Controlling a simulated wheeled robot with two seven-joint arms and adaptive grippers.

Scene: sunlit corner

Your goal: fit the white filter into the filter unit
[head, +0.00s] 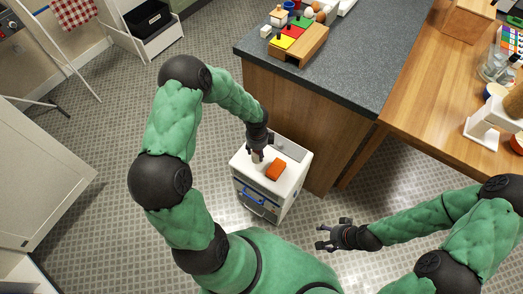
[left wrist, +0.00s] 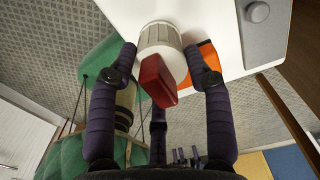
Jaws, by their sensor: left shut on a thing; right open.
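The white filter (left wrist: 160,40) is a ribbed cylinder with a red grip piece (left wrist: 157,80) in the left wrist view. My left gripper (left wrist: 160,58) has its fingers on both sides of the filter and is shut on it. In the head view this gripper (head: 256,155) points down at the white filter unit (head: 244,181), over the left part of its top. The unit's top also shows in the left wrist view (left wrist: 210,18). The filter's far end is hidden, so I cannot tell whether it sits in an opening. My right gripper (head: 328,236) is open and empty, right of the unit.
An orange block (head: 276,169) lies on the unit's top beside my left gripper. A blue handle (head: 254,196) is on the unit's front. Floor is clear left of the unit.

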